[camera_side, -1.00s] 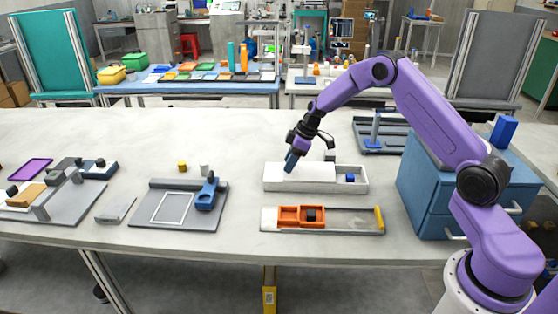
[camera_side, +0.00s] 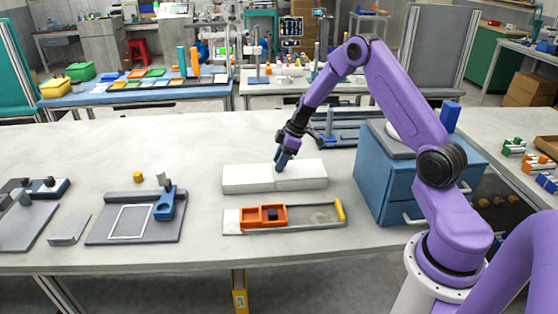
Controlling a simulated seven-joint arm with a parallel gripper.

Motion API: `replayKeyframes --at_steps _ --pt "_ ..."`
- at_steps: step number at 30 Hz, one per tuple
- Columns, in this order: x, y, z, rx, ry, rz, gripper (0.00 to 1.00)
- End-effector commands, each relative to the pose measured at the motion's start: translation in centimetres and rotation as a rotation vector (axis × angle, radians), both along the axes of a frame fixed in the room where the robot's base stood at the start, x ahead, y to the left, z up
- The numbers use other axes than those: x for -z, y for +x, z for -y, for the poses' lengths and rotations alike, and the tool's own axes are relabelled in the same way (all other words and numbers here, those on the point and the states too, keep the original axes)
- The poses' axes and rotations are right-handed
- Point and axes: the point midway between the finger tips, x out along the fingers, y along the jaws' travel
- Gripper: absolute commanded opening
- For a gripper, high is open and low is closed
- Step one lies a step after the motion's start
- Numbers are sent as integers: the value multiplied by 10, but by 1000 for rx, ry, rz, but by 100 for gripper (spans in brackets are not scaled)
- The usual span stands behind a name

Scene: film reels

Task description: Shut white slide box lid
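The white slide box (camera_side: 250,185) lies on the pale table near the middle of the side view. Its top looks covered from end to end by the white lid (camera_side: 308,170), and no open compartment shows. My gripper (camera_side: 281,166) points down with its dark blue fingertips at the top of the box, around the middle of its length. The fingers look close together, but whether they are open, shut or touching the lid is too small to tell.
A blue drawer cabinet (camera_side: 385,190) stands to the right. A grey plate with a blue clamp (camera_side: 165,204) lies to the left. Bare table lies between plate and box.

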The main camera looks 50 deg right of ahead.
Motion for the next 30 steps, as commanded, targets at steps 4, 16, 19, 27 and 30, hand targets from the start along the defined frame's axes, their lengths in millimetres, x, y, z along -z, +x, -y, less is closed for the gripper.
replayKeyframes --at_steps 4,16,19,27,30 --pt "1 -4 5 3 1 -8 68" --pt "-10 -5 6 1 0 -3 68" --pt "-24 -9 11 3 -1 -2 68" --pt "-77 -24 26 4 -1 0 68" --pt "-97 -30 32 4 -1 0 68"
